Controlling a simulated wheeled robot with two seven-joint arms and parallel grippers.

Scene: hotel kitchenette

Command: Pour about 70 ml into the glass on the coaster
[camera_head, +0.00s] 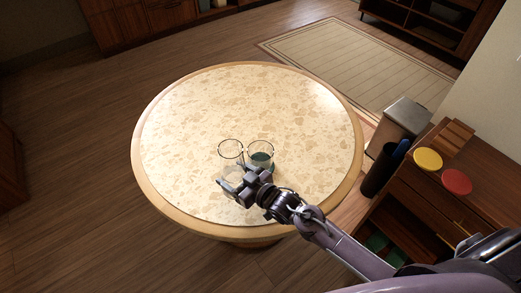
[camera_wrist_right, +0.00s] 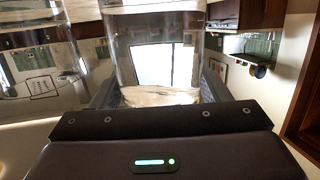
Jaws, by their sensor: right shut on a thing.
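Two clear glass vessels stand out near the front of the round table in the head view. The left vessel (camera_head: 231,149) is at my right gripper (camera_head: 239,182), which is shut on it. In the right wrist view the held clear vessel (camera_wrist_right: 152,50) is upright between the fingers; I cannot tell its liquid level. The right glass (camera_head: 261,150) is close beside it, over a dark teal coaster (camera_head: 271,166). A dark teal patch shows through its lower part; I cannot tell whether that is liquid or coaster. My left gripper is not in view.
The pale speckled round table (camera_head: 190,110) is otherwise clear. At the right, a wooden cabinet (camera_head: 410,190) bears a yellow disc (camera_head: 428,159) and a red disc (camera_head: 457,182). A dark cylindrical holder (camera_head: 380,172) and a grey bin (camera_head: 407,117) stand near the table.

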